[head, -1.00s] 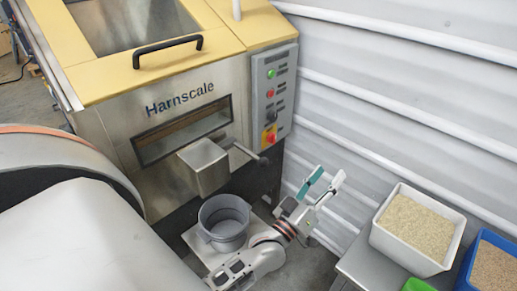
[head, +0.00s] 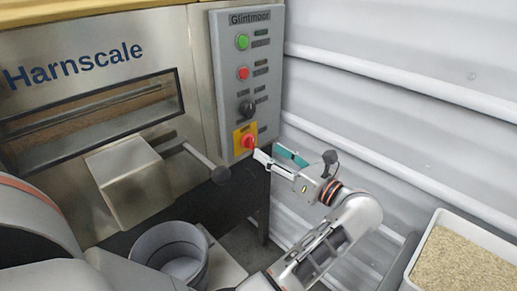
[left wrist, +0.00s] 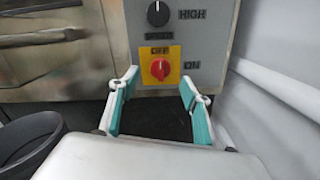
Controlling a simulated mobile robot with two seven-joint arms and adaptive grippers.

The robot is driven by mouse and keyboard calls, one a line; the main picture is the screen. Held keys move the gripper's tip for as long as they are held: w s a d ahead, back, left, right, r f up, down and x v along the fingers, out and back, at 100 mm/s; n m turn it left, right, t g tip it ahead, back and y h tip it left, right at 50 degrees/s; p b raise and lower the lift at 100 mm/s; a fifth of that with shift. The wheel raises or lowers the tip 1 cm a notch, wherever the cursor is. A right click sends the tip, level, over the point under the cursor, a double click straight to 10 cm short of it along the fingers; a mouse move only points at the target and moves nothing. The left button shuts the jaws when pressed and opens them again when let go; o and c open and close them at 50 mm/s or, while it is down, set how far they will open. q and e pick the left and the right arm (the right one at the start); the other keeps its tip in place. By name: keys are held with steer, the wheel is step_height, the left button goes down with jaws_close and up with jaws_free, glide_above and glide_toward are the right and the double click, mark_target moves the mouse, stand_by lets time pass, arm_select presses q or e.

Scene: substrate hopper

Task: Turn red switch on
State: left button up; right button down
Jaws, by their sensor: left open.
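The red rotary switch (head: 248,142) sits on a yellow plate low on the grey control panel (head: 232,70). My left gripper (head: 275,157) is open and empty, just right of and slightly below the switch in the head view. In the left wrist view its two teal-and-white fingers (left wrist: 159,79) stand apart, below and to either side of the switch. My right gripper is not in view.
The panel also carries a green button (head: 242,42), a red button (head: 243,73) and a black knob (head: 247,108). A grey bucket (head: 170,250) stands below. A ribbed wall (head: 400,60) closes the right side.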

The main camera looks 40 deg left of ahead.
mark_target(254, 143)
arm_select(q)
steer(key=shift+n, duration=0.3)
steer(key=a, duration=0.7)
steer(key=shift+w+a+f+b, duration=0.3)
steer(key=shift+w+a+f, duration=0.05)
steer(key=shift+w, duration=0.05)
steer(key=c, duration=1.1)
